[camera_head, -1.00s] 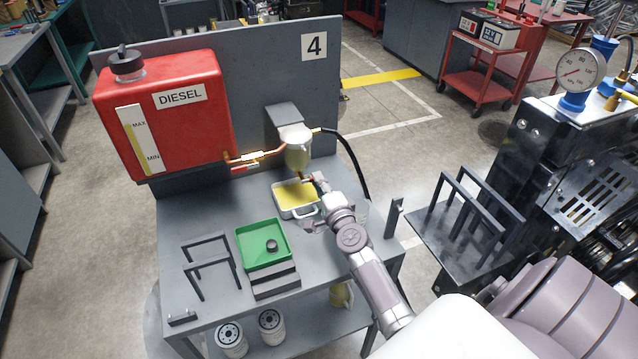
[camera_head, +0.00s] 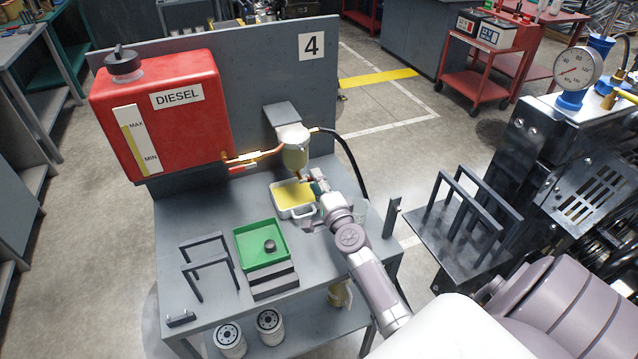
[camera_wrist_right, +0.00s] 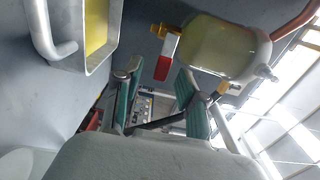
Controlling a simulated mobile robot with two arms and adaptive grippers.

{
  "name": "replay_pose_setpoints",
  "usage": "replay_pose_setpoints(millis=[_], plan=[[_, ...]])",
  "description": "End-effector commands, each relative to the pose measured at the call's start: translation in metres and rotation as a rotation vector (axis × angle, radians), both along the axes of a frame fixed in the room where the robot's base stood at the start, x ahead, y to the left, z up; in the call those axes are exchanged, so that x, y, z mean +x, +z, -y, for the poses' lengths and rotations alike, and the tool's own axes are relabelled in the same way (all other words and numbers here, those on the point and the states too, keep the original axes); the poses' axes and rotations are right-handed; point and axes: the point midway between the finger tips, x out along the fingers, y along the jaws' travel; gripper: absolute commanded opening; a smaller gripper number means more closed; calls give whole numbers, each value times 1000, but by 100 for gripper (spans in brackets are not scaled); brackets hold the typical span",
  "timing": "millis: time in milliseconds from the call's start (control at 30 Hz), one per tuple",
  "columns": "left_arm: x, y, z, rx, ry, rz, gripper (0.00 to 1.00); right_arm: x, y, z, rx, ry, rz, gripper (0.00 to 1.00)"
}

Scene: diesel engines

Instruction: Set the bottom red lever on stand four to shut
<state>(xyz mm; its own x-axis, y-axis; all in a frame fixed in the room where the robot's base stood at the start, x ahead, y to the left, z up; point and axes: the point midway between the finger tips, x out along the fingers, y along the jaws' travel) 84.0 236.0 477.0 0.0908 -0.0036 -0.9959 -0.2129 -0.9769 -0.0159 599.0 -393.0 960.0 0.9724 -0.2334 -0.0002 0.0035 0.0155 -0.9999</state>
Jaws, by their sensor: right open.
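Stand four holds a filter with a clear, yellowish bowl (camera_head: 295,155), which fills the upper part of the right wrist view (camera_wrist_right: 222,48). At the bowl's bottom end is a small drain valve with a brass tip and a red lever (camera_wrist_right: 162,69) with a pale upper part. Another red lever (camera_head: 243,168) is on the copper fuel line near the tank. My right gripper (camera_head: 313,187) is beside the bowl's bottom. In the wrist view its teal fingers (camera_wrist_right: 158,88) are open and empty, the bottom lever showing between and just beyond their tips. My left gripper is out of view.
A white pan (camera_head: 296,212) with yellow liquid stands under the bowl, close to my right gripper. A black hose (camera_head: 352,165) curves down at its right. The red diesel tank (camera_head: 165,115), green tray (camera_head: 262,262) and dark bracket frames (camera_head: 205,258) are farther left.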

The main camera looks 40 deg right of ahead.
Motion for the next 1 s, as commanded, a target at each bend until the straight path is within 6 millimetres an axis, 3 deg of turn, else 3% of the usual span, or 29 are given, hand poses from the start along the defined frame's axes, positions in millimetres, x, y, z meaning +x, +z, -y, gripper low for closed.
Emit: replay_pose_setpoints(millis=[167,600,767,1000], plan=[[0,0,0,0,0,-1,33,-16,-1,-4,1,1,-2,41],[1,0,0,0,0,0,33,-100,-1,-24,-1,1,-3,41],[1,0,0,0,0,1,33,-114,-1,-27,-1,1,-2,41],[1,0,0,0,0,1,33,-117,0,-28,1,0,-1,41]])
